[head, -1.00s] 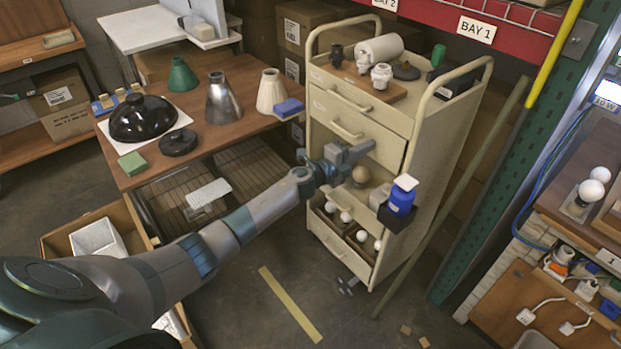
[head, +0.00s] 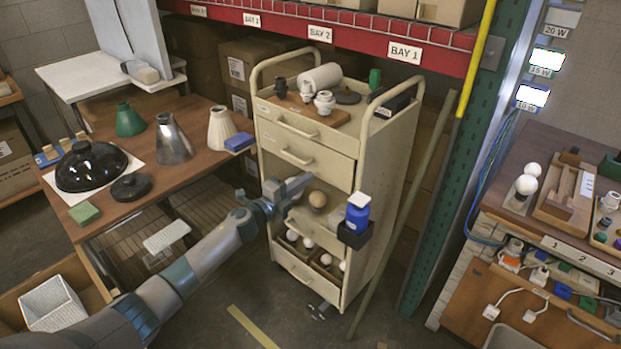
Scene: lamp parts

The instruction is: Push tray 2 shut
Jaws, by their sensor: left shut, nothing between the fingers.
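The cream cart (head: 385,165) stands in the middle with stacked drawers. Two upper drawer fronts with bar handles show, the upper one (head: 300,128) and the lower one (head: 305,163). Below them a brown ball (head: 318,199) sits in an open level, and a lower open tray (head: 300,272) holds white bulbs. The drawer labels are too small to read, so I cannot tell which is tray 2. My left gripper (head: 302,184) is shut and empty, in front of the cart just below the second drawer front; I cannot tell whether it touches. My right gripper is out of view.
A blue-and-white bottle (head: 358,212) sits in a black holder on the cart's right side. A long pole (head: 403,215) leans beside it. A brown table (head: 190,140) with lamp shades stands left. A workbench (head: 520,225) is at right. Floor in front of the cart is mostly clear.

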